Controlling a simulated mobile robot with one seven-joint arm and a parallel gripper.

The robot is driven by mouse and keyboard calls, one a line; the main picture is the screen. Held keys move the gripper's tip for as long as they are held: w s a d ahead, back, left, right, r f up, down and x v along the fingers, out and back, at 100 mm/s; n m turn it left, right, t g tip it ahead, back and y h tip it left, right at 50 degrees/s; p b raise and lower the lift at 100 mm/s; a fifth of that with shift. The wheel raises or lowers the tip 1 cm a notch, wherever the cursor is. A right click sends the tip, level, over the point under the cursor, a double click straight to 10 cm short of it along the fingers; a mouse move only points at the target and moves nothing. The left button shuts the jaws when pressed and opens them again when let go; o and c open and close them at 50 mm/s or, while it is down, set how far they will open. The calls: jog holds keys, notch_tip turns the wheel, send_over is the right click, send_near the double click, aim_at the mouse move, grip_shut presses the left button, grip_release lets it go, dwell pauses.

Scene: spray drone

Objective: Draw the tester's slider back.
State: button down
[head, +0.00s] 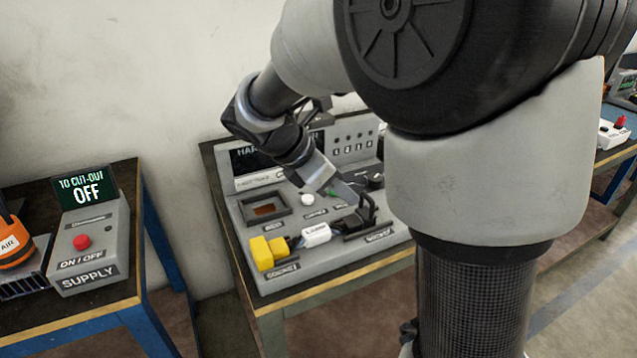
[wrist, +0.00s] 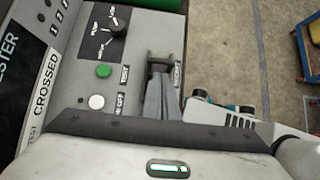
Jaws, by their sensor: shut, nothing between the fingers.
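The tester (head: 238,205) is a grey sloped panel on a table in the head view; in the wrist view its display (wrist: 45,82) reads CROSSED. A black upright bracket-like part (head: 369,212), perhaps the slider's handle, stands at its front right. It also shows in the wrist view (wrist: 166,60), just beyond my fingertips. My gripper (head: 354,197) is shut and empty, its fingers pointing down at this part; in the wrist view the closed fingers (wrist: 161,92) overlap its near side. I cannot tell whether they touch it. The slider's track is mostly hidden.
A yellow block (head: 267,252) and a white plug (head: 316,234) lie along the tester's front. A black knob (wrist: 118,27), a green button (wrist: 104,71) and a white button (wrist: 96,102) are beside my fingers. A supply box (head: 92,245) stands on the left table.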

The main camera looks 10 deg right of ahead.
jog(key=shift+w+d+f, duration=0.15)
jog(key=shift+d, duration=0.7)
jog(key=shift+d, duration=0.1)
jog(key=w+d+p, duration=0.1)
jog(key=d+p, duration=0.2)
jog(key=d, duration=0.3)
jog(key=shift+d, duration=0.15)
jog(key=shift+w, duration=0.1)
